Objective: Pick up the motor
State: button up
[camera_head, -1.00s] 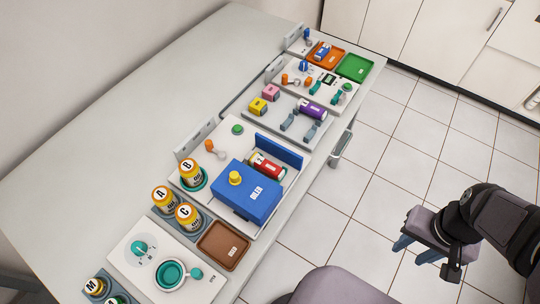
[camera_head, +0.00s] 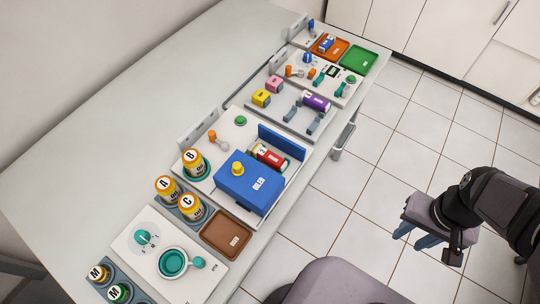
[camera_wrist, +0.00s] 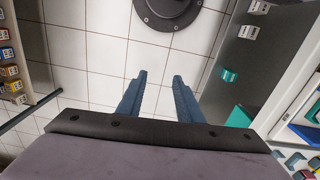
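A purple cylinder (camera_head: 316,102) lies on the grey tray by its upright cradles, along the right part of the table. A red cylinder (camera_head: 270,156) with a pale label lies in the station behind the blue oiler box (camera_head: 250,184). I cannot tell which of these is the motor. My gripper (camera_head: 414,238) hangs over the tiled floor to the right of the table, apart from everything on it. In the wrist view its two blue-grey fingers (camera_wrist: 160,85) are spread with only floor between them, so it is open and empty.
Yellow bottles (camera_head: 193,163) stand near the table's front, beside a brown tray (camera_head: 227,234). Orange (camera_head: 330,46) and green (camera_head: 356,58) trays sit at the far end. A grey chair (camera_head: 338,284) stands at the bottom. The table's left side is bare.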

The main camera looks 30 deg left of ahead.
jog(key=w+a+r+n+p, duration=0.3)
jog(key=w+a+r+n, duration=0.15)
jog(key=a, duration=0.35)
jog(key=n+h+p, duration=0.2)
jog(key=n+p, duration=0.4)
jog(key=n, duration=0.7)
send_near(270, 155)
jog(key=shift+w+d+f, duration=0.1)
jog(key=shift+d+f, duration=0.1)
jog(key=shift+f, duration=0.4)
jog(key=shift+d+f+p, duration=0.2)
jog(key=shift+f+p, duration=0.25)
jog(key=shift+f, duration=0.75)
jog(key=shift+d+f+p, duration=0.2)
jog(key=shift+f+p, duration=0.3)
jog(key=shift+f, duration=0.75)
jog(key=shift+d+f+p, duration=0.2)
jog(key=shift+f+p, duration=0.25)
jog(key=shift+f, duration=0.75)
jog(key=shift+c, duration=0.4)
grip_shut()
